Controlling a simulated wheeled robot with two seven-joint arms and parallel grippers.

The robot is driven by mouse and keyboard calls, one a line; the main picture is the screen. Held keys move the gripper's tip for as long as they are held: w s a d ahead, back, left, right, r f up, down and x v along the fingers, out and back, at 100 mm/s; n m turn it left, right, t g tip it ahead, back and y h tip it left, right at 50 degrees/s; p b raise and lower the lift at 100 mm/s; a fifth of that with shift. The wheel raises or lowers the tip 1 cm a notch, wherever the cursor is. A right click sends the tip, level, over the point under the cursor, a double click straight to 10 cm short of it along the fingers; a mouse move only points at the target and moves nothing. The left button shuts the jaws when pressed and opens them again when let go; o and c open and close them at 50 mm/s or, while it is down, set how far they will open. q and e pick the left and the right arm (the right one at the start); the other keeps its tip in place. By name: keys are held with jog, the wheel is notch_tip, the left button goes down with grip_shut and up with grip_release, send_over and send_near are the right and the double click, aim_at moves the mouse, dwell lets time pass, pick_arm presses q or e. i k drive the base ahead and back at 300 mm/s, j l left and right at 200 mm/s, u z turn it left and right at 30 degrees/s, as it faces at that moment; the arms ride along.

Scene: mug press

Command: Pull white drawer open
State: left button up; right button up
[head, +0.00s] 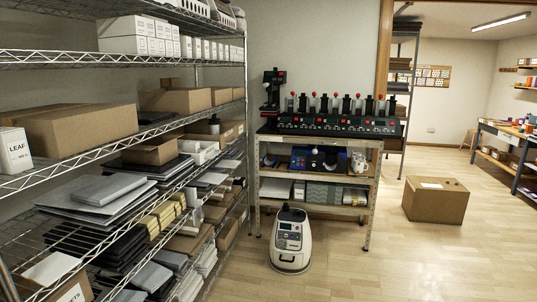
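I cannot make out a white drawer anywhere in the head view. Neither of my grippers shows in this view. A mug press bench (330,134) stands against the back wall, with a row of presses with red knobs on its top. A rounded white machine (290,240) with a dark top and a front panel stands on the floor before the bench.
A wire shelf rack (120,131) with boxes and stacked goods fills the left side. A cardboard box (435,202) sits on the floor at right. A table (518,135) stands at the far right. The wooden floor (385,265) at front right is clear.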

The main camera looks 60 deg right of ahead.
aim_at(209, 150)
jog(key=z, duration=1.55)
jog(key=u, duration=0.3)
jog(key=i+l+u, duration=0.25)
jog(key=u, duration=0.15)
jog(key=i+l+u, duration=0.45)
jog(key=i+l, duration=0.2)
jog(key=i+l+u, duration=0.1)
jog(key=l, duration=0.35)
jog(key=i+l, duration=0.45)
jog(key=l, duration=0.25)
jog(key=i+l+u, duration=0.1)
jog(key=i+l, duration=0.25)
jog(key=l, duration=0.3)
jog(key=i+l+u, duration=0.1)
jog(key=l, duration=0.25)
jog(key=i, duration=0.05)
